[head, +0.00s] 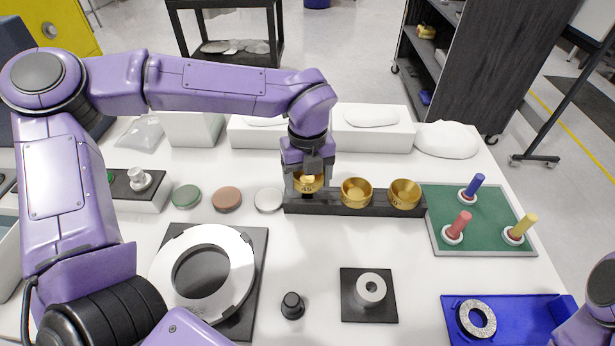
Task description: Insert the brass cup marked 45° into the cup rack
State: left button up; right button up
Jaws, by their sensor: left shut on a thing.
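The brass cup marked 45° (307,184) is at the left end of the black cup rack (332,206). My left gripper (307,172) points down and is shut on this cup. The cup is at or just above the rack's left place; how deep it sits is hard to tell because the fingers cover part of it. Two more brass cups, one in the middle (356,192) and one at the right (404,193), sit in the rack. My right gripper is out of view; only a bit of my right arm shows at the lower right.
Green, brown and white discs (227,199) lie left of the rack. A green board (480,218) with coloured pegs is at its right. White boxes (372,127) stand behind. A ring fixture (203,270), a black knob (292,305) and a blue tray (510,318) are in front.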

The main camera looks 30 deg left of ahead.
aim_at(307, 178)
pick_arm(q)
jog(key=shift+f+b, duration=0.75)
jog(key=shift+f, duration=0.35)
dwell(0.3)
jog(key=o, duration=1.2)
notch_tip(307, 178, up, 11)
jog(key=shift+f+b, duration=0.15)
jog(key=shift+b, duration=0.35)
